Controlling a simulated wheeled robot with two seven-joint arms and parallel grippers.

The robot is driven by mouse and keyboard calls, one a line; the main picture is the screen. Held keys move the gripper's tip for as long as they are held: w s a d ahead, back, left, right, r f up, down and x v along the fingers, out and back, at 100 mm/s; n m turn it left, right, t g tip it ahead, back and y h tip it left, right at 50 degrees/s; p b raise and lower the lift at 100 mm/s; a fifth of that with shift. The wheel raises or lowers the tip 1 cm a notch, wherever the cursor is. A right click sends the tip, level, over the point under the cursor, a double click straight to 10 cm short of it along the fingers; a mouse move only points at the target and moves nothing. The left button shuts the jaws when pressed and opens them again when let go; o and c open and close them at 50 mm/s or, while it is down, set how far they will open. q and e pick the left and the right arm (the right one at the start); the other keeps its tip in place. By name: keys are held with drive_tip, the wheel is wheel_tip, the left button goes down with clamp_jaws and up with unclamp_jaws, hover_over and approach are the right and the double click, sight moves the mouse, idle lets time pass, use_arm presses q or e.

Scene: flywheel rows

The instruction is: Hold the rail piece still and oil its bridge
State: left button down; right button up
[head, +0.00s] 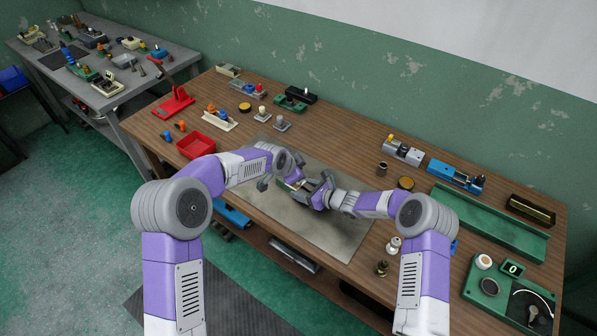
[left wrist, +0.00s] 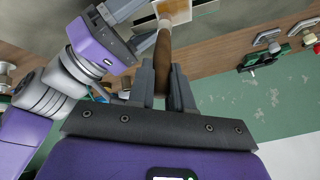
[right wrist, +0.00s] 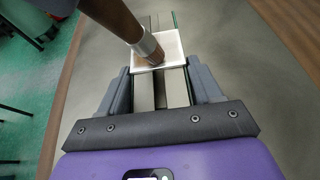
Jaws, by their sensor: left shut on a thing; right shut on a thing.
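My left gripper (left wrist: 161,80) is shut on the brown handle of a brush (left wrist: 163,48). The brush also shows in the right wrist view (right wrist: 124,20), tilted, with a pale metal collar and brown bristles. My right gripper (right wrist: 162,92) is shut on the rail piece (right wrist: 144,92), which has grey rails and green edges. Its bridge, a pale square plate with a white rim (right wrist: 174,46), lies across the rails just beyond my right fingers. The bristle tip appears to touch the bridge. In the head view both grippers meet over the mat, and my arms hide much of the rail piece.
The grey mat (head: 335,225) lies on the wooden bench with bare room at its front right. A red tray (head: 195,146) and small parts stand left. A long green channel (head: 490,222) and a green device (head: 510,297) stand right.

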use_arm(q)
drive_tip(key=shift+w, duration=1.2)
drive_tip(key=shift+s, duration=1.3)
idle(0.6)
drive_tip(key=shift+a, duration=0.15)
drive_tip(key=shift+a, duration=0.9)
idle(2.7)
drive_tip(key=shift+f, duration=0.1)
